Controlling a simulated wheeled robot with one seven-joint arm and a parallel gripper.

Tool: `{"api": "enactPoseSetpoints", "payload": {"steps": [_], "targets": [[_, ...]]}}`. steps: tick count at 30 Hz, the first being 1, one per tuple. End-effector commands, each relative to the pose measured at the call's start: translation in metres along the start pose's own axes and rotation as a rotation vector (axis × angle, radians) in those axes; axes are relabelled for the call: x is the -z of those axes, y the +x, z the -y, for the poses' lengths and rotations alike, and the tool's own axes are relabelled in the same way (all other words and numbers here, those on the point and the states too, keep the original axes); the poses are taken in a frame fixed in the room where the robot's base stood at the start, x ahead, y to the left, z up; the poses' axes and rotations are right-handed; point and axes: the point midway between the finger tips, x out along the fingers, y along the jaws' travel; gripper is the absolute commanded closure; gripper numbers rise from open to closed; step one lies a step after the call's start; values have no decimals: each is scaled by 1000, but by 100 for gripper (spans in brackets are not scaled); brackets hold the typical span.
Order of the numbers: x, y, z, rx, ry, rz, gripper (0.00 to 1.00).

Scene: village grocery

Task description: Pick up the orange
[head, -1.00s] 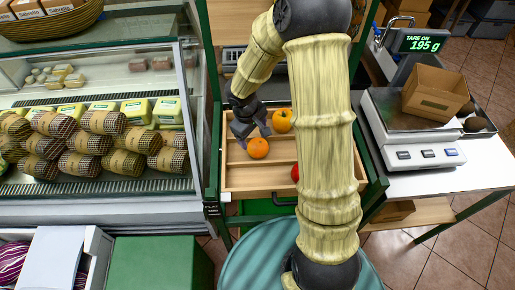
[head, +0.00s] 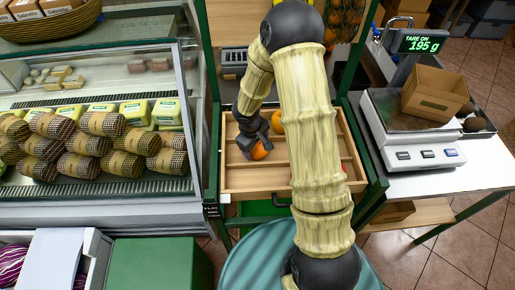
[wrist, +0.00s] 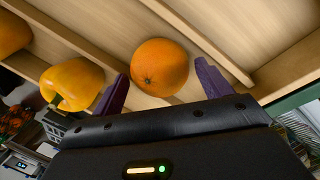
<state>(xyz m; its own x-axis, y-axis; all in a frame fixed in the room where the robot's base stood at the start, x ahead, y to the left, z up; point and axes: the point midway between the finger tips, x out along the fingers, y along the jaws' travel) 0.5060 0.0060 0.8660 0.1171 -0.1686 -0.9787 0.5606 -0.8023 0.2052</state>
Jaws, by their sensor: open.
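The orange (wrist: 159,67) lies in a wooden drawer (head: 240,179) divided by slats. In the wrist view it sits between the two purple fingers of my gripper (wrist: 162,85), which are apart, with a gap on the right side. In the head view the orange (head: 259,151) is partly covered by my gripper (head: 252,146), which is right over it. I cannot tell whether a finger touches it.
A yellow pepper (wrist: 72,83) lies beside the orange, across a slat; another orange-coloured round item (wrist: 12,34) is further left. A scale (head: 412,125) with a cardboard box (head: 436,93) stands at right. A cheese display case (head: 95,205) is at left.

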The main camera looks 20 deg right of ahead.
Motion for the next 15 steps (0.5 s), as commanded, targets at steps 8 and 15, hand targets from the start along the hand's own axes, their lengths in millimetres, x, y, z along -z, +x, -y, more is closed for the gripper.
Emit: {"api": "enactPoseSetpoints", "payload": {"steps": [8,15], "targets": [[0,22,0,-1,1,-1,23],[0,22,0,-1,1,-1,23]]}}
